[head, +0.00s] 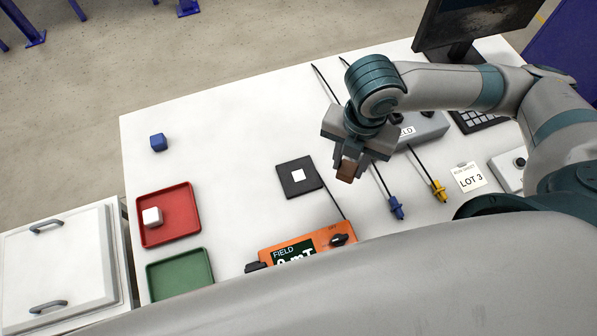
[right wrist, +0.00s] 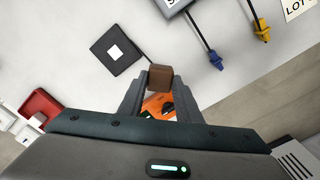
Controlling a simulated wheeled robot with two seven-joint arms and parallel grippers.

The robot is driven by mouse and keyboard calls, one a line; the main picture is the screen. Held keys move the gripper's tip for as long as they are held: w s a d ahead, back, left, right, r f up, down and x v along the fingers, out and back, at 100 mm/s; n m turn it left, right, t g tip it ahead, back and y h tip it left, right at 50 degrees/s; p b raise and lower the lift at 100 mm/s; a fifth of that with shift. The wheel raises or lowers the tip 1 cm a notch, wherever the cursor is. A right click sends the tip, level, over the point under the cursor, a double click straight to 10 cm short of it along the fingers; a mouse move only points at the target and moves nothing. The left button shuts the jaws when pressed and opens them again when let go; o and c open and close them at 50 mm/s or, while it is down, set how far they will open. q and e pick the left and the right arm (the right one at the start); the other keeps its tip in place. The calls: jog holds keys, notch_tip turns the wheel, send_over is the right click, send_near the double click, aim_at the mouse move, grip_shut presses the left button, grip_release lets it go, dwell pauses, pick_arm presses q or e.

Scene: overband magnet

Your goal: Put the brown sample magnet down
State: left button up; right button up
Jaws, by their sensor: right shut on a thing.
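The brown sample magnet (head: 347,171) is a small brown block held between the fingertips of my right gripper (head: 352,160). It also shows in the right wrist view (right wrist: 160,77), between the two grey fingers (right wrist: 160,85). My right gripper is shut on it and appears to hold it above the white table, to the right of a black square pad (head: 290,188) with a white square in its middle. The pad also shows in the right wrist view (right wrist: 103,62), left of the magnet. My left gripper is not in view.
A red tray (head: 185,233) holds a white cube (head: 152,217); a green tray (head: 208,258) is nearer. A blue cube (head: 158,142) lies at the far left. An orange field meter (head: 325,238) stands near the front. Blue (head: 397,209) and yellow (head: 439,191) probes lie right.

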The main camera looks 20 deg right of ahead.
jog(key=shift+w+a, duration=0.1)
jog(key=w+a+f, duration=0.2)
jog(key=w+a+f+p, duration=0.1)
jog(key=w+a+f, duration=0.1)
jog(key=w+a, duration=0.1)
jog(key=w+a+f+p, duration=0.1)
jog(key=w+a+f, duration=0.2)
jog(key=shift+a, duration=0.2)
jog(key=shift+f, duration=0.1)
notch_tip(320, 180, down, 3)
jog(key=shift+s+r+p, duration=0.1)
jog(key=shift+r+p, duration=0.1)
jog(key=shift+p, duration=0.5)
jog(key=shift+f, duration=0.6)
jog(key=shift+f, duration=0.1)
jog(key=o, duration=1.1)
